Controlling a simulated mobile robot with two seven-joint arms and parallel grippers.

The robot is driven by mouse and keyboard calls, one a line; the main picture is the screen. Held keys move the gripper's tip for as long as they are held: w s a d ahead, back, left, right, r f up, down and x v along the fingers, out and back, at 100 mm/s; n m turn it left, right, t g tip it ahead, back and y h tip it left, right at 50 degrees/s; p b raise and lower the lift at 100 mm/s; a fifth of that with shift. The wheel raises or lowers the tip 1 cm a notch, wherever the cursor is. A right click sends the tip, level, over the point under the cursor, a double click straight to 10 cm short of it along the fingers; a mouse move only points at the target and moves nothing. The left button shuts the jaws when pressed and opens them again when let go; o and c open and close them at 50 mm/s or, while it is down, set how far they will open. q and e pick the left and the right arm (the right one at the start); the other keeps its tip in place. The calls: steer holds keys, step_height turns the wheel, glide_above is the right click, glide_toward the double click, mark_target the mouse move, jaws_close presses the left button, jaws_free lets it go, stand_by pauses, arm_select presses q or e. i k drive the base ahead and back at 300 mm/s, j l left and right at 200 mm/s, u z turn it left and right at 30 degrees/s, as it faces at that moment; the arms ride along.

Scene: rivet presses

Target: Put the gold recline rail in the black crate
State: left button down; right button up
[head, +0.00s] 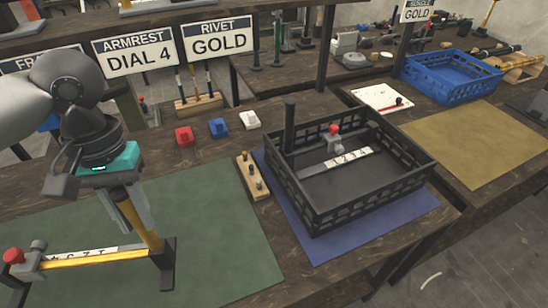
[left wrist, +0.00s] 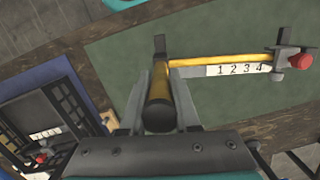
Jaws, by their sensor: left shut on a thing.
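The gold recline rail has a gold post (head: 148,236), a gold bar with a white number strip (head: 90,255), a dark foot and a slider with a red knob (head: 13,256). My left gripper (head: 132,208) is shut on the post, over the green mat. In the left wrist view the post (left wrist: 157,100) stands between the fingers, and the bar runs right to the red knob. I cannot tell whether the rail touches the mat. The black crate (head: 345,208) sits right of it on a blue mat, holding a black post-and-bar part (head: 290,125) with a red knob. My right gripper is out of view.
A small wooden block with pegs (head: 252,178) stands between the green mat (head: 215,235) and the crate. Red (head: 184,136), blue (head: 217,127) and white (head: 250,119) blocks sit behind. A blue crate (head: 450,76) is on the right table. Signs stand at the back.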

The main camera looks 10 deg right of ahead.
mark_target(355, 187)
steer(key=l+u, duration=0.1)
steer(key=l, duration=0.4)
steer(key=k+l+u, duration=0.1)
steer(key=l, duration=0.4)
steer(key=k+l, duration=0.1)
steer(key=l, duration=0.4)
steer(key=u, duration=0.05)
